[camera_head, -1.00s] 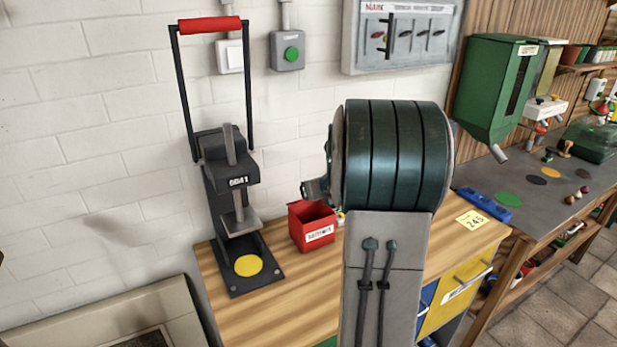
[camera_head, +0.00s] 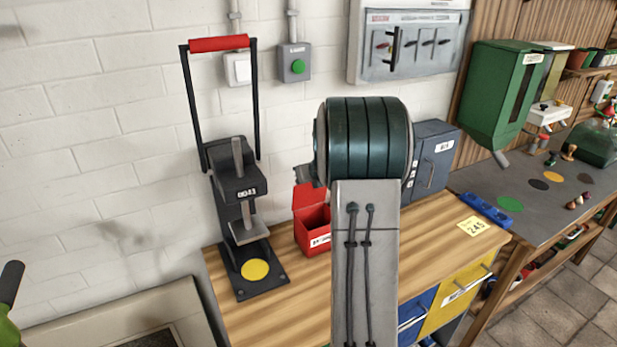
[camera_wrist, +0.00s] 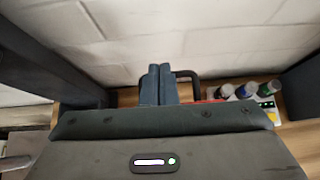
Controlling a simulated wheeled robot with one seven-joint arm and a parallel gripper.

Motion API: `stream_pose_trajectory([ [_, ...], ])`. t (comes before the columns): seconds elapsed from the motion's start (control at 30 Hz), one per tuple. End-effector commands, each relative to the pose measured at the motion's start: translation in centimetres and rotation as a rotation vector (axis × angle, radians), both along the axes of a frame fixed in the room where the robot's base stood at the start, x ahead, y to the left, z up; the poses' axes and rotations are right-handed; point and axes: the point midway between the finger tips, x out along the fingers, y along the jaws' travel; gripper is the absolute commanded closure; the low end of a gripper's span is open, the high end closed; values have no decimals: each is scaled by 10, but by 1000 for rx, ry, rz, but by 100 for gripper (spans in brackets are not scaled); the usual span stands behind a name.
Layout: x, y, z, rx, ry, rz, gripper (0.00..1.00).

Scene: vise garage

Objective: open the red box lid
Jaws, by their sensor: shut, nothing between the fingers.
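The red box (camera_head: 313,232) stands on the wooden workbench, partly hidden behind my arm. Its top is open, and a red lid panel (camera_head: 306,196) stands raised at its back left. My gripper is hidden behind my arm in the head view. In the wrist view my gripper (camera_wrist: 158,72) shows its two fingers together, with nothing between them. A sliver of red shows beside the fingers in the wrist view, along with a dark loop; I cannot tell whether the fingers touch either.
A black press (camera_head: 237,195) with a red handle stands left of the box. A grey cabinet (camera_head: 432,160) stands on the right. Several small bottles (camera_wrist: 243,89) show in the wrist view. The bench (camera_head: 300,290) is clear in front of the box.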

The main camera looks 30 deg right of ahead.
Motion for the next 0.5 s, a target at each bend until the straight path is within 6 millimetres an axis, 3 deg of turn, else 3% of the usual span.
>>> stream_pose_trajectory([
  [0.5, 9, 1, 0, 0, 0, 3, 100],
])
